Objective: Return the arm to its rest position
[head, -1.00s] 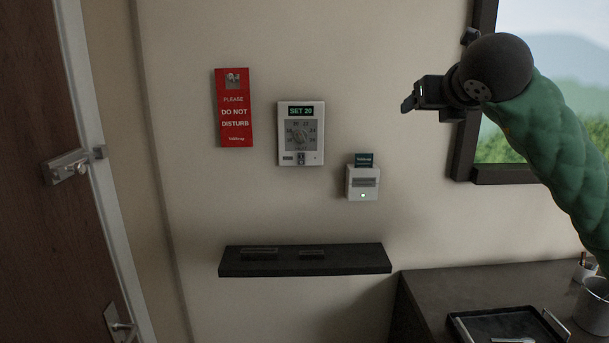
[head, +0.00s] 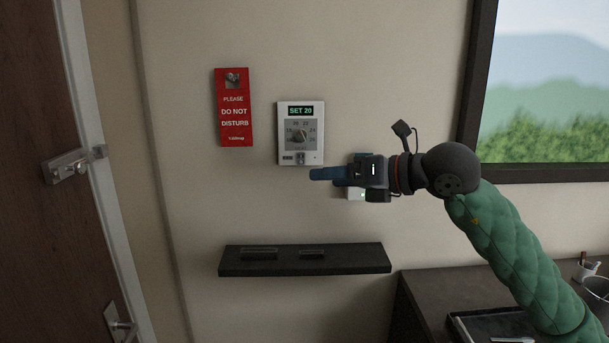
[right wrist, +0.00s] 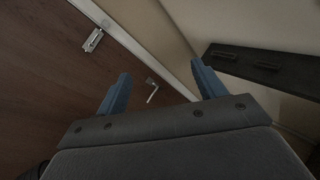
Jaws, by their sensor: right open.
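My right gripper (head: 322,174) is in front of the wall in the head view, pointing left, just below the thermostat in the picture. In the right wrist view its two blue fingers (right wrist: 160,88) stand apart with nothing between them. My right arm, in a green padded sleeve, comes in from the lower right. My left gripper is not in view.
The white thermostat (head: 301,143) reads SET 20. A red sign (head: 234,118) hangs to its left. My gripper mostly hides the white card holder (head: 356,194). A dark shelf (head: 304,267) is below, a desk (head: 425,292) lower right, and a door (head: 40,220) left.

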